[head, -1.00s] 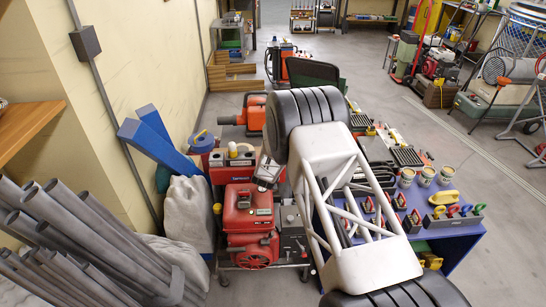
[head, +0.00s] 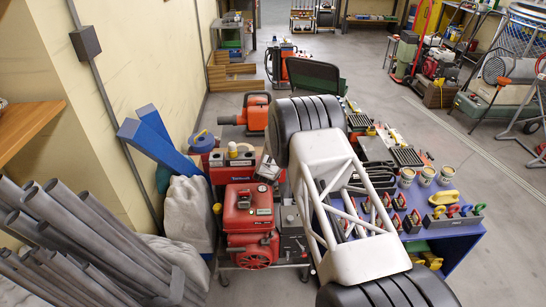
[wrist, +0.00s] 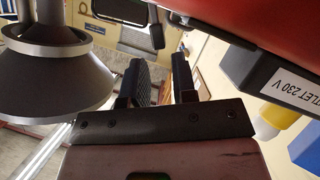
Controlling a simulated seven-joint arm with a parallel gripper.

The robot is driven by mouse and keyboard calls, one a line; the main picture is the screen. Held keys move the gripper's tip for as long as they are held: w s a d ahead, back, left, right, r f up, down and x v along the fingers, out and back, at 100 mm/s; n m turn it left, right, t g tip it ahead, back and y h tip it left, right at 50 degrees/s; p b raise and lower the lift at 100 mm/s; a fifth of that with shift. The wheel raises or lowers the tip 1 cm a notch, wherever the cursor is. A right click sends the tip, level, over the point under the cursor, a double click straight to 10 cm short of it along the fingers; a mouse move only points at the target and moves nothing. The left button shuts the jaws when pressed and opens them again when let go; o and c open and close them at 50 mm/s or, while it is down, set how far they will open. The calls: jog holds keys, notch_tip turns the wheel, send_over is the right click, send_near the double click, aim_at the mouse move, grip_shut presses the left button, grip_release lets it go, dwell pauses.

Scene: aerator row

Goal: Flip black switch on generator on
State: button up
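The generator is likely the red engine unit (head: 250,215) left of my arm in the head view, with a grey box on its right side. I cannot make out the black switch in the head view. The wrist view shows a dark box labelled "OUTLET 230 V" (wrist: 270,80) at the right and a red surface (wrist: 265,20) above it. My gripper (wrist: 163,75) shows in the wrist view with its two dark fingers apart and nothing visible between them. The fingers point toward dark parts under the red surface; I cannot tell whether they touch. The head view does not clearly show my gripper.
A blue table (head: 455,238) with tools and cans stands right of my arm. Grey pipes (head: 75,240) and pale sacks (head: 190,210) are at the left.

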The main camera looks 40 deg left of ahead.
jog(key=shift+x, duration=2.05)
grip_shut()
